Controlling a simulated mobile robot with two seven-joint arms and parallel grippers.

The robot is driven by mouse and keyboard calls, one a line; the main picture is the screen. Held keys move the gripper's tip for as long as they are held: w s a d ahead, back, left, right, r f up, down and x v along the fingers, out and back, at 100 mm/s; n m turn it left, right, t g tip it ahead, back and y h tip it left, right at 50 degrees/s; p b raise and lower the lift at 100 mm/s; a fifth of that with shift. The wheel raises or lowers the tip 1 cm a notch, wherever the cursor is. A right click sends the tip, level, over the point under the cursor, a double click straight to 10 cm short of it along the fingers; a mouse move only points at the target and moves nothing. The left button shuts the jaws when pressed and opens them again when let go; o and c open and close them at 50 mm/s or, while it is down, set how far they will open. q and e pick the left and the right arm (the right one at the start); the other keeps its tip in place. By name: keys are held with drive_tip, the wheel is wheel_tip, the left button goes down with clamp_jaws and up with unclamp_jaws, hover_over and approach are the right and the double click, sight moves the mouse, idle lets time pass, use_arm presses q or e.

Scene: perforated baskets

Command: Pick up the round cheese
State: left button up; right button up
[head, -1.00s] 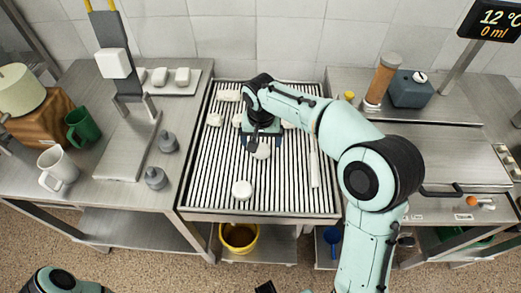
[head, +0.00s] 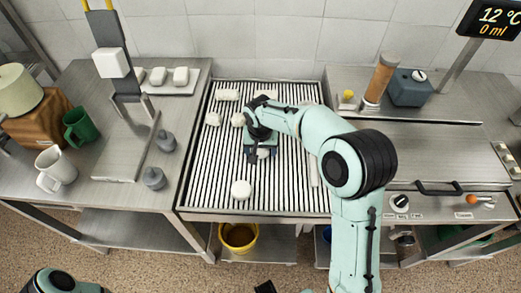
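Several white cheeses sit on the ridged metal draining table. One round cheese (head: 263,153) shows just below my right gripper (head: 260,153), which points down over it from the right arm. The gripper and wrist hide part of this cheese. I cannot tell if the fingers touch it or how far apart they are. Another round white cheese (head: 241,190) stands alone nearer the front edge. Only a part of my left arm shows at the bottom left.
A brown cylinder (head: 380,78) and blue-grey box (head: 410,88) stand right. A yellow bucket (head: 239,237) is below.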

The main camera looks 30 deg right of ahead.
drive_tip(key=c, duration=0.8)
drive_tip(key=shift+r, duration=0.15)
